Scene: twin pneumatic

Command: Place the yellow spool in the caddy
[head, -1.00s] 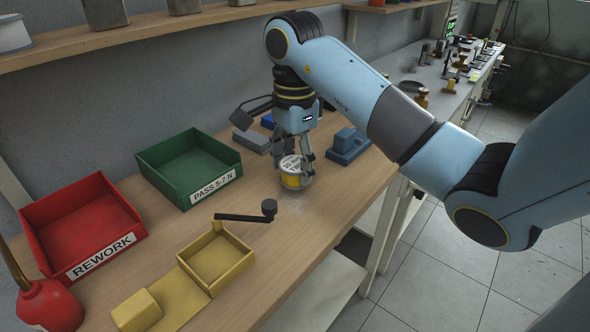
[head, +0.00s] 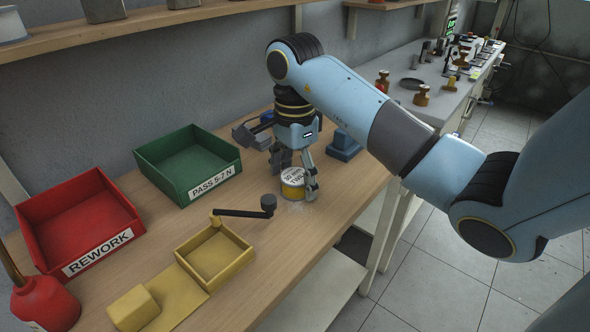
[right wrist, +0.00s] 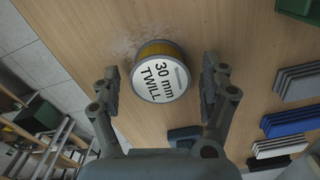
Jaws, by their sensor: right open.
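The yellow spool (head: 292,187) has a white top label reading "30 mm TWILL" and stands on the wooden bench. My right gripper (head: 294,180) is open, pointing down over it with one finger on each side. In the right wrist view the spool (right wrist: 160,72) lies between the two fingers, with a visible gap on each side. A yellow open square tray (head: 242,247), which looks like the caddy, sits nearer on the bench and appears empty. My left gripper is out of view.
A black crank-like bar (head: 240,213) lies between spool and tray. A blue block (head: 343,148) is behind the spool. The bench edge runs along the right.

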